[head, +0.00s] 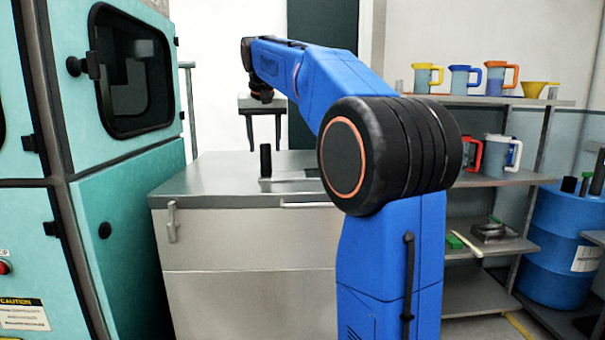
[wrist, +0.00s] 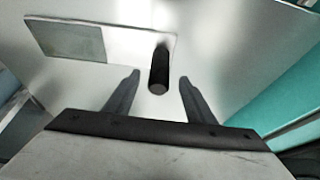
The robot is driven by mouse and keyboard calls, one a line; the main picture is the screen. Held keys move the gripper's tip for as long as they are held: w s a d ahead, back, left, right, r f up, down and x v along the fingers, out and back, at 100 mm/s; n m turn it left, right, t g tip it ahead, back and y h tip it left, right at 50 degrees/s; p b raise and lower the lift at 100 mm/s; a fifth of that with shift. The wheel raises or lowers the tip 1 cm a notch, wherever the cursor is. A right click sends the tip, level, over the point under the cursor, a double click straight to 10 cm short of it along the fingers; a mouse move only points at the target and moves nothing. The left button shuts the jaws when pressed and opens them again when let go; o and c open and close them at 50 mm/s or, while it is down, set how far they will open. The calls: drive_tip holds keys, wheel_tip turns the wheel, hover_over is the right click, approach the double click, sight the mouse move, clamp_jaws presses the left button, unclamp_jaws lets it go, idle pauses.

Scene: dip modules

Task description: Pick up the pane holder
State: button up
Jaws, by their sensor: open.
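The pane holder shows in the head view as an upright black handle (head: 265,161) on the grey counter, with a thin pale flat part reaching right from its foot. In the wrist view I look down on the black handle (wrist: 158,72), which rises from a pale plate with a grey pane (wrist: 65,40) at its left end. My gripper (head: 263,143) is above the handle in the head view, fingers pointing down. In the wrist view my gripper (wrist: 158,78) is open, one finger on each side of the handle with gaps, apparently not touching it.
The metal counter (head: 200,182) is otherwise mostly clear. A teal cabinet (head: 130,200) with a dark window stands close on the left. Shelves with several jugs (head: 465,79) and a blue barrel (head: 565,240) stand on the right. My arm hides part of the counter's right side.

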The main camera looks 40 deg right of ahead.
sight(266, 158)
drive_tip(key=shift+x, duration=2.9)
drive_tip(key=shift+s+f, duration=0.1)
drive_tip(key=shift+s, duration=0.1)
clamp_jaws()
